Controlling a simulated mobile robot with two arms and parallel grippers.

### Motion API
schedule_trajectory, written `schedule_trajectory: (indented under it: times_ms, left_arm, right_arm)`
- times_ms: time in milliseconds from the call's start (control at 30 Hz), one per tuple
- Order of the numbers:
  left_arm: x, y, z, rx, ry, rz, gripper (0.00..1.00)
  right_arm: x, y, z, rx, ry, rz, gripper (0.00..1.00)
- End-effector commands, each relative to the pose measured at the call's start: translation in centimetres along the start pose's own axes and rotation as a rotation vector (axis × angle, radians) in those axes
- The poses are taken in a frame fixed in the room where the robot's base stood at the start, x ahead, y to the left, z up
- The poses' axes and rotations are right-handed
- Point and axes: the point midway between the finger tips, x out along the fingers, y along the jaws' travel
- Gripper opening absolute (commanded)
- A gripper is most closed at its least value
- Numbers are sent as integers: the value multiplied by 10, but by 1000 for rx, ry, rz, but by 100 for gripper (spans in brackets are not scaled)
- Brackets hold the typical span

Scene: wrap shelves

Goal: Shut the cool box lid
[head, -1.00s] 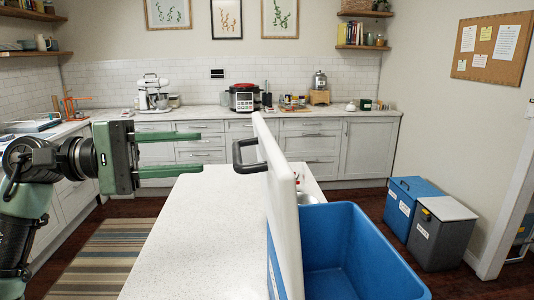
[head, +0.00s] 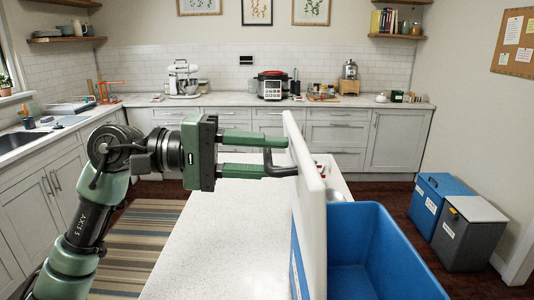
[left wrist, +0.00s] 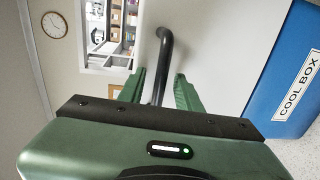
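The blue cool box (head: 385,250) stands at the right end of the white counter, open at the top. Its white lid (head: 312,220) stands up nearly vertical on the box's left side. A black handle (head: 278,170) sticks out from the lid's left face. My left gripper (head: 277,153) is open at the handle, its green fingers pointing right toward the lid. In the left wrist view, the handle (left wrist: 164,55) runs between the two separated fingers (left wrist: 160,92); I cannot tell if they touch it. The box's "COOL BOX" label (left wrist: 299,85) shows there too. My right gripper is not in view.
The white counter (head: 225,240) is bare left of the lid. Blue and grey bins (head: 468,230) stand on the floor at right. A back counter (head: 225,99) holds a mixer and a cooker. A striped rug (head: 145,245) lies at left.

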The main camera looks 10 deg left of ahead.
Motion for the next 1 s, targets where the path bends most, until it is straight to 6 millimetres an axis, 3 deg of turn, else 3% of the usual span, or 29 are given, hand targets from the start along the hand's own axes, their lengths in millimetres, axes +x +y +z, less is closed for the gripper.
schedule_trajectory:
  times_ms: [33, 167, 1000]
  left_arm:
    - [0, 0, 0, 0, 0, 0, 34]
    - [0, 0, 0, -1, 0, 0, 0]
    - [0, 0, 0, -1, 0, -1, 0]
  right_arm:
    - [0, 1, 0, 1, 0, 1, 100]
    - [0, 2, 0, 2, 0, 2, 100]
    - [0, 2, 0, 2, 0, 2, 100]
